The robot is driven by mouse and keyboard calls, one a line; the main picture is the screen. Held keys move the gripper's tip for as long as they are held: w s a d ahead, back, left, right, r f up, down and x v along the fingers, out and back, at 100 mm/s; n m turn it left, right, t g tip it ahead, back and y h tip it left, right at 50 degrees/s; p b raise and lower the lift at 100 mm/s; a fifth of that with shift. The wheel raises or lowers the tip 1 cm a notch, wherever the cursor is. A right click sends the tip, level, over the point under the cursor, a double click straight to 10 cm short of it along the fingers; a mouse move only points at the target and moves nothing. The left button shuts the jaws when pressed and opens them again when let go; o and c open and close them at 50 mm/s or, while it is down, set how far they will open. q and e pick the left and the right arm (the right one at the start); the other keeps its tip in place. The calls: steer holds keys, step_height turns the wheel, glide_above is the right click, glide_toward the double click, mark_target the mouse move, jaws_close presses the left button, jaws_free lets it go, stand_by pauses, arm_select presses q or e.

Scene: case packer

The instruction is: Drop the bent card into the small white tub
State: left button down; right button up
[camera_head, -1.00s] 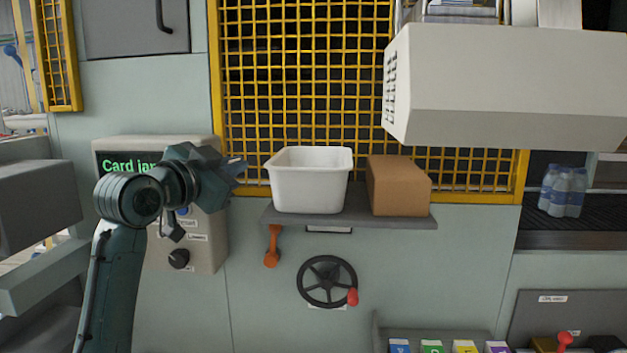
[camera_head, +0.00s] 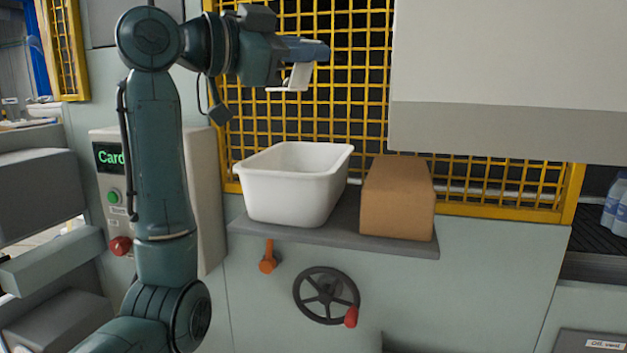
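The small white tub (camera_head: 292,198) stands upright on a grey shelf (camera_head: 335,236) and is open at the top. My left gripper (camera_head: 305,52) is raised above the tub, in front of the yellow mesh, pointing right. It is shut on the bent card (camera_head: 298,77), a small white piece with a fold that hangs below the fingers. The card is clear of the tub, with a gap between it and the rim. The tub's floor is hidden by its front wall. My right gripper is out of view.
A brown box (camera_head: 397,200) stands on the shelf just right of the tub. A large pale housing (camera_head: 508,75) overhangs at the upper right. Yellow mesh (camera_head: 350,100) stands behind. A black handwheel (camera_head: 326,295) and an orange lever (camera_head: 268,258) are below the shelf.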

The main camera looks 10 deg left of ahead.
arm_select(q)
step_height(320, 180, down, 4)
steer(key=shift+f, duration=0.8)
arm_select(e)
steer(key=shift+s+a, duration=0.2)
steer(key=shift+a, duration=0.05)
arm_select(q)
steer(key=c, duration=1.6)
jaws_free()
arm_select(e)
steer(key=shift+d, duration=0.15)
arm_select(q)
steer(key=shift+s+a, duration=0.1)
steer(key=b, duration=0.4)
glide_toward(307, 81)
steer(key=s+a+f, duration=0.1)
steer(key=s+f, duration=0.1)
steer(key=s, duration=0.2)
steer(key=shift+s+a+r, duration=0.3)
steer(key=shift+s, duration=0.05)
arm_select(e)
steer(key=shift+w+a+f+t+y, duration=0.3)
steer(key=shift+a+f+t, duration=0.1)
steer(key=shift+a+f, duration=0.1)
